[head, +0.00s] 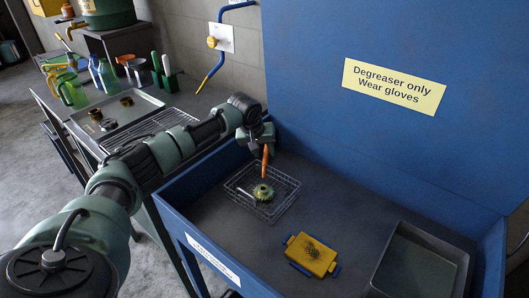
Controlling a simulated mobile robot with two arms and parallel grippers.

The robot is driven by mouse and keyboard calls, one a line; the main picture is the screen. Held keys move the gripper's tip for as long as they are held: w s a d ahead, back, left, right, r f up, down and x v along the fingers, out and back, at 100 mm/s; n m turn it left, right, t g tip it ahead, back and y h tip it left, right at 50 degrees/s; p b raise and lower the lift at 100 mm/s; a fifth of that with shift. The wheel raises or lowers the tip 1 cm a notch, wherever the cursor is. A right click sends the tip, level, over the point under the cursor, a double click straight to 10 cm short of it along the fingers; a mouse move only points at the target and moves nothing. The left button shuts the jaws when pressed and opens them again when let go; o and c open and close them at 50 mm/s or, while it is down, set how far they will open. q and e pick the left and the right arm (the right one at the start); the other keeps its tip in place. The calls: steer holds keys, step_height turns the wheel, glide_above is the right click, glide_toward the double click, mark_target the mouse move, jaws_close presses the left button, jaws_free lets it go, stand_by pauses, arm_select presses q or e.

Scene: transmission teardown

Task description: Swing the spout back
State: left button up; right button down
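My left gripper (260,138) is over the back left part of the blue wash basin (178,222). An orange, narrow spout-like piece (265,162) points down right below the gripper, above a greenish gear (263,192) in a wire basket (284,207). The gripper's fingers are small and partly hidden by the wrist, so I cannot tell whether they are closed on the orange piece. The rest of that piece is hidden behind the gripper. My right gripper is not in view.
A yellow and blue brush-like block (311,254) and a grey tray (418,262) are in the basin. Bottles (108,76) and a tray (145,105) stand on the left bench.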

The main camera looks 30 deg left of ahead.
arm_select(q)
steer(key=shift+w+f, duration=0.25)
steer(key=shift+f, duration=0.3)
jaws_close()
stand_by(1.1)
